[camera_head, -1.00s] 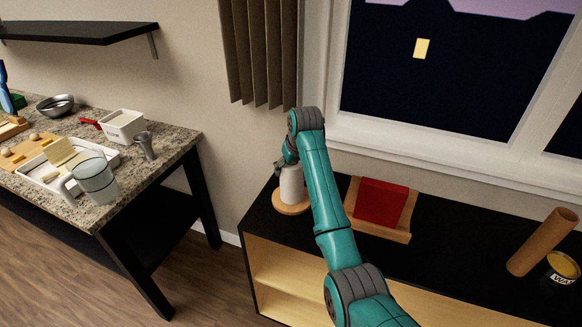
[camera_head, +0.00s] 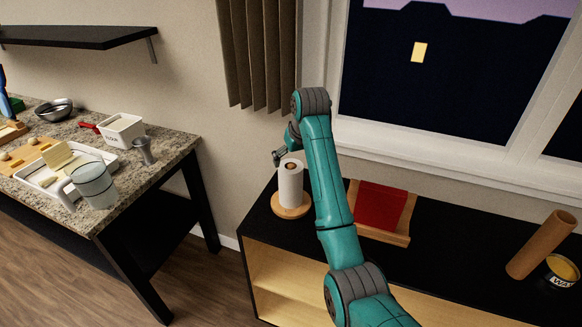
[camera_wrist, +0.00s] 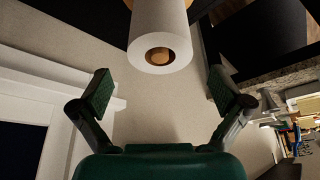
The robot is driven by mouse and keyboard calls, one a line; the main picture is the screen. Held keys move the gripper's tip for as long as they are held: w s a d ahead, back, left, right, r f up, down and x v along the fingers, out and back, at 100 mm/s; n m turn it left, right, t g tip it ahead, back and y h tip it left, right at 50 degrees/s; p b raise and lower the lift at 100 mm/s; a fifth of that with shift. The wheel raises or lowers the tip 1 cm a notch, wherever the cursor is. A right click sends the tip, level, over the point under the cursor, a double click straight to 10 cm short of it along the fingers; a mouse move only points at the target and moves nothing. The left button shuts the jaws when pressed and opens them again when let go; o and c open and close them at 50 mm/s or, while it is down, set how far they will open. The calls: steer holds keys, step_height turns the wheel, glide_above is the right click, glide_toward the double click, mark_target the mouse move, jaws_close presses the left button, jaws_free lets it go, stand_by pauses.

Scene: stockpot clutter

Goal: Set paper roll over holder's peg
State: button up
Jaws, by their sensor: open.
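The white paper roll (camera_head: 291,186) stands upright on the round wooden holder (camera_head: 291,211) at the left end of the black cabinet. The holder's peg (camera_head: 291,166) shows inside the roll's top opening. In the wrist view the roll (camera_wrist: 158,25) is seen end on, with the wooden peg (camera_wrist: 160,55) inside its core. My gripper (camera_head: 279,157) is just above and behind the roll, partly hidden by my arm. In the wrist view my gripper (camera_wrist: 165,90) has its fingers spread wide, with nothing between them, and the roll is beyond the fingertips.
A red item (camera_head: 380,205) rests in a wooden stand right of the roll. A brown tube (camera_head: 540,245) and a yellow tin (camera_head: 562,270) are at the cabinet's right. The window wall is close behind. A cluttered granite table (camera_head: 120,190) stands at left.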

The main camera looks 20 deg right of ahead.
steer(key=shift+v, duration=2.3)
